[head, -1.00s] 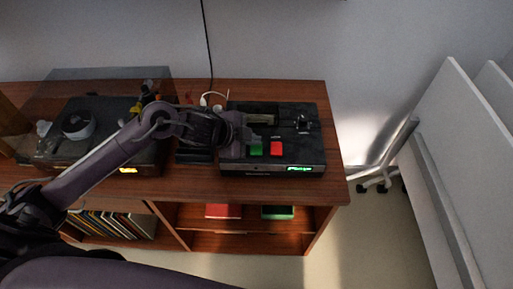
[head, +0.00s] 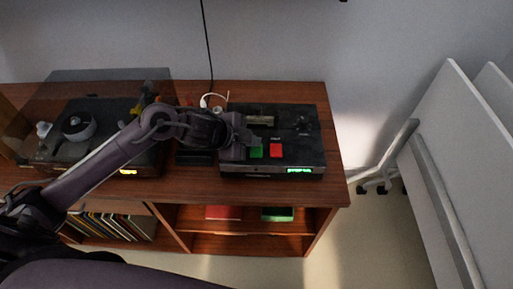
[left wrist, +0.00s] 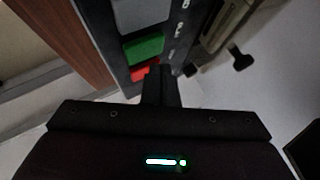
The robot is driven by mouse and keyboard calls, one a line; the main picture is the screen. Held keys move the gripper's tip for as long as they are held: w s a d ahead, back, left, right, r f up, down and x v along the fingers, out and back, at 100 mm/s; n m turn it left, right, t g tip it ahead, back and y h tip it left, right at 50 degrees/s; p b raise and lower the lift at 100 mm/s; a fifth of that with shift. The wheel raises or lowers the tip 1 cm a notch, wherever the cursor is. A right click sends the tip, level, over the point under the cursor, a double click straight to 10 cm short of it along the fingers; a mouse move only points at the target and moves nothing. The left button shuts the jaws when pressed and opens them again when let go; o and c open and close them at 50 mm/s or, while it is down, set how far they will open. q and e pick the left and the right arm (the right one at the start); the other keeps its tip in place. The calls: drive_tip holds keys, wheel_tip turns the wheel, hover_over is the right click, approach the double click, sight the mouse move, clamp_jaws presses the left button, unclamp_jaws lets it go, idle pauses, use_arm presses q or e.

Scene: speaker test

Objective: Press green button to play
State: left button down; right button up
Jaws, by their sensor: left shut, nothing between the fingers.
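A black player box (head: 300,118) stands on the right part of the wooden cabinet, with a lit green display on its front. Its green button (head: 256,152) and red button (head: 276,150) lie side by side on top. My left gripper (head: 250,137) is shut and empty, just behind and left of the green button in the head view. In the left wrist view the shut fingers (left wrist: 160,75) overlap part of the red button (left wrist: 143,72), with the green button (left wrist: 143,48) beyond it. I cannot tell whether the fingertips touch anything. My right gripper is not in view.
A turntable (head: 85,130) with a raised clear lid stands at the left on the wooden cabinet (head: 335,180). A white cable (head: 206,98) and a black cord run behind. White boards (head: 455,150) lean at the right. Records (head: 120,224) sit below.

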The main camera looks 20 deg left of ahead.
sight(253, 150)
use_arm(q)
drive_tip(key=shift+f, duration=0.1)
idle(0.7)
drive_tip(key=shift+f, duration=0.35)
drive_tip(key=shift+f+b, duration=0.5)
drive_tip(key=shift+f, duration=0.05)
idle(0.7)
drive_tip(key=shift+r, duration=0.1)
drive_tip(key=shift+r+p, duration=0.9)
drive_tip(key=shift+p, duration=0.15)
wheel_tip(253, 150, up, 5)
drive_tip(key=p, duration=0.5)
